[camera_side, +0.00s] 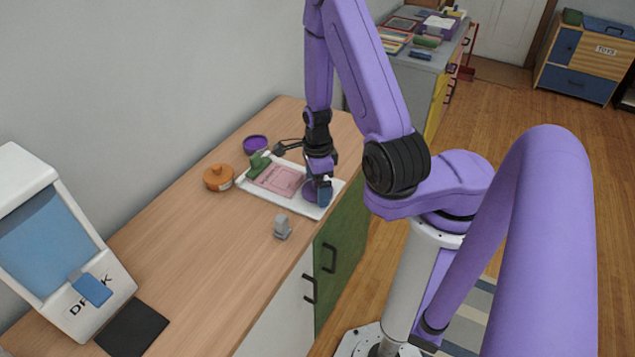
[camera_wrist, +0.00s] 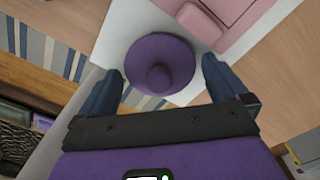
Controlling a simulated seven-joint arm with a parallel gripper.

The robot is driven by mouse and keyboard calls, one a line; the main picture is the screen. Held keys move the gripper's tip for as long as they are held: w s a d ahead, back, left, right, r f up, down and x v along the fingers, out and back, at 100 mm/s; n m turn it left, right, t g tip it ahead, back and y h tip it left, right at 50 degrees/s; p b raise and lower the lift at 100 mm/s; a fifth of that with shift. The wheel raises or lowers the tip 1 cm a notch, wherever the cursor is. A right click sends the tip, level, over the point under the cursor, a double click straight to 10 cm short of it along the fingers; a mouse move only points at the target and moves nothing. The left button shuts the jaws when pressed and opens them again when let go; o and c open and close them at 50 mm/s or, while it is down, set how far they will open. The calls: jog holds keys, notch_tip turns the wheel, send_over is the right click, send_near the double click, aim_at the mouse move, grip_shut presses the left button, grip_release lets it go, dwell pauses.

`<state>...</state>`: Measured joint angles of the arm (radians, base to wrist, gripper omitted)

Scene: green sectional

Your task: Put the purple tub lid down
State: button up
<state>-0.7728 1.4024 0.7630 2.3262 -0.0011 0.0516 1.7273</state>
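The purple tub lid (camera_wrist: 160,55) is a round disc with a knob on top. In the wrist view it lies between my fingers, with a gap on each side. My gripper (camera_wrist: 162,75) is open, and neither finger touches the lid or knob. In the side view my gripper (camera_side: 323,192) points down at the right end of a white tray (camera_side: 326,209). The lid (camera_side: 308,191) shows partly behind it and appears to rest on the tray. A purple tub (camera_side: 255,144) stands at the back of the counter.
A pink panel (camera_side: 276,180) lies on the tray, with a green item (camera_side: 258,164) at its left. An orange lidded pot (camera_side: 218,178) stands left of the tray. A small grey object (camera_side: 282,228) stands in front. The counter toward the drink dispenser (camera_side: 110,285) is mostly clear.

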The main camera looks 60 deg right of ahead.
jog(key=shift+r, duration=0.1)
notch_tip(320, 180, up, 12)
jog(key=w+a+r+n, duration=0.5)
jog(key=a+n, duration=0.4)
jog(key=n, duration=0.8)
jog(key=s+a+r+n, duration=0.1)
jog(key=s+r+n, duration=0.1)
jog(key=s+n, duration=0.7)
jog(key=s+a+r+n, duration=0.1)
jog(key=s+r+n, duration=0.2)
jog(key=s+n, duration=0.7)
jog(key=n, duration=0.3)
jog(key=shift+s+a+r+n, duration=0.15)
jog(key=shift+s+n, duration=0.05)
jog(key=shift+n, duration=0.1)
